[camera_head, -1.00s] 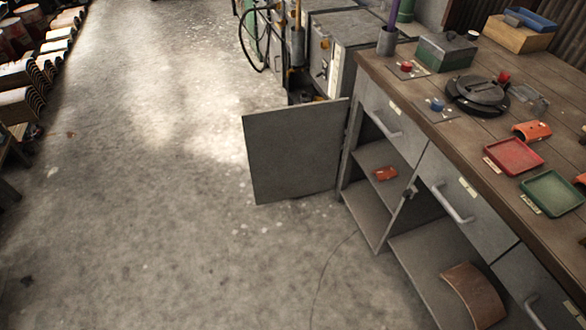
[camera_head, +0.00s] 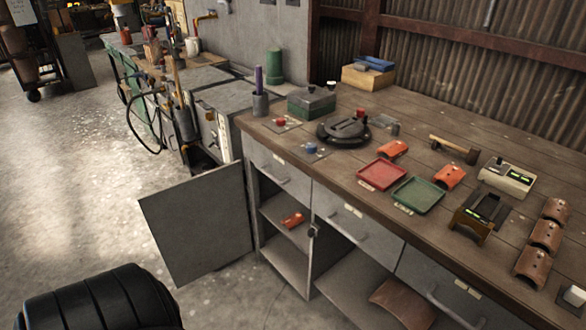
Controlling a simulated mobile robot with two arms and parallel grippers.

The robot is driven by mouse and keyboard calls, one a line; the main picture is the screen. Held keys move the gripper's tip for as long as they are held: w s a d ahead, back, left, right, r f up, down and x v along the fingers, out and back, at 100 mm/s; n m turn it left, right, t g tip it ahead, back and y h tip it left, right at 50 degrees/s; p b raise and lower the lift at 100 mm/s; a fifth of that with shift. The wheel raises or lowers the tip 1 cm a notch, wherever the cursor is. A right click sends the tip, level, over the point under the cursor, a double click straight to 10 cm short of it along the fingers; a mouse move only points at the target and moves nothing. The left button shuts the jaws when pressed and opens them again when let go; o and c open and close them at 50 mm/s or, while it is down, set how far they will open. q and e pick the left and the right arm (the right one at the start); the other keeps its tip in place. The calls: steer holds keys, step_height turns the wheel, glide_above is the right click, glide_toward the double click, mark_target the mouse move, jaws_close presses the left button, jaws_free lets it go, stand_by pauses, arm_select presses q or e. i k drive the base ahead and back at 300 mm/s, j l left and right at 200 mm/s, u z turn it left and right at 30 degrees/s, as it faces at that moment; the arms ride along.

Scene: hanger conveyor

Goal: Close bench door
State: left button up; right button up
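The bench door (camera_head: 202,222) is a flat grey panel on the left end of the workbench. It stands wide open, swung out to the left of its cabinet opening. The opening (camera_head: 284,219) shows a shelf with a small orange curved part (camera_head: 292,220) on it. The bench (camera_head: 330,178) has a brown wooden top and grey drawers with handles. A black ribbed part of my own body shows at the lower left, apart from the door in the picture. Neither gripper can be seen.
Bare concrete floor lies left of the door. A grey machine cabinet (camera_head: 222,110) stands just behind the door. The bench top holds a red tray (camera_head: 382,174), a green tray (camera_head: 418,194), a hammer (camera_head: 455,150) and several orange and brown curved parts. A brown curved piece (camera_head: 402,302) lies in the lower opening.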

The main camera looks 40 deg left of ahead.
mark_target(199, 225)
steer(key=j+z, duration=0.25)
steer(key=j, duration=0.15)
steer(key=k+j+z, duration=0.2)
steer(key=j, duration=0.15)
steer(key=j+z, duration=0.25)
steer(key=j, duration=0.15)
steer(key=k+j+z, duration=0.1)
steer(key=j+z, duration=0.15)
steer(key=k+j+z, duration=0.2)
steer(key=j, duration=0.2)
steer(key=k+j, duration=0.25)
steer(key=j, duration=0.25)
steer(key=k+j, duration=0.25)
steer(key=j, duration=0.2)
steer(key=k+j, duration=0.2)
steer(key=j, duration=0.3)
steer(key=k+j, duration=0.25)
steer(key=j, duration=0.2)
steer(key=k+j, duration=0.25)
steer(key=j, duration=0.25)
steer(key=k+j, duration=0.25)
steer(key=j, duration=0.2)
steer(key=k+j, duration=0.2)
steer(key=j, duration=0.3)
steer(key=k+j, duration=0.25)
steer(key=j, duration=0.2)
